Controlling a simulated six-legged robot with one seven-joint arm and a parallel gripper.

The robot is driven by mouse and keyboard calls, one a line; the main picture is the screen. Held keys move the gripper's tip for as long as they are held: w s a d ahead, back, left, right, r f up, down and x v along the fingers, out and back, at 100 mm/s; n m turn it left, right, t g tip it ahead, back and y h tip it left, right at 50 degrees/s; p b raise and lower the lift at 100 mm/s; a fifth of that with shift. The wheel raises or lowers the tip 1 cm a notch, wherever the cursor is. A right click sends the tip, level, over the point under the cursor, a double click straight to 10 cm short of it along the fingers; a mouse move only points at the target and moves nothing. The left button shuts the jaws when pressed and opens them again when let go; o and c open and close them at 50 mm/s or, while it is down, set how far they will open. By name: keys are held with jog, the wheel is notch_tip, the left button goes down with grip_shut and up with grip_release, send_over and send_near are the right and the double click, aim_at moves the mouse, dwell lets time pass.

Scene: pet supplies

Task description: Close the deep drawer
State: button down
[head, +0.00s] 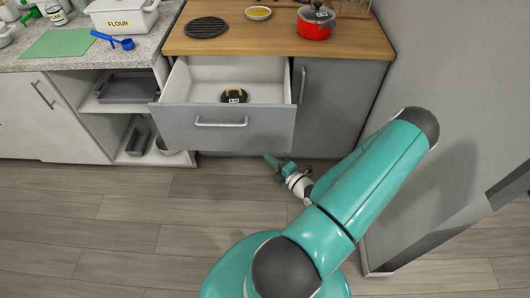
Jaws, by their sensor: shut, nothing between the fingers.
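The deep drawer (196,118) has a grey front with a bar handle (221,122) and is pulled out from the cabinet below the wooden counter. A small dark item with an orange-brown part and a white label (234,96) lies inside it. My gripper (269,159) is low, in front of the cabinet, below the right part of the drawer front. It looks shut and empty. Its fingertips are small here, and I cannot tell whether they touch the cabinet.
A grey cabinet door (328,105) stands right of the drawer, beside a grey wall (440,75). Open shelves hold a baking tin (128,89) at left. A red pot (315,24) stands on the wooden counter (260,40). The wooden floor (120,220) is clear.

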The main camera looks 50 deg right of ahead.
send_near(248, 131)
jog(key=w+a, duration=0.2)
jog(key=w, duration=0.1)
jog(key=w+d, duration=0.2)
jog(key=w, duration=0.1)
jog(key=shift+d, duration=0.4)
jog(key=shift+d, duration=0.1)
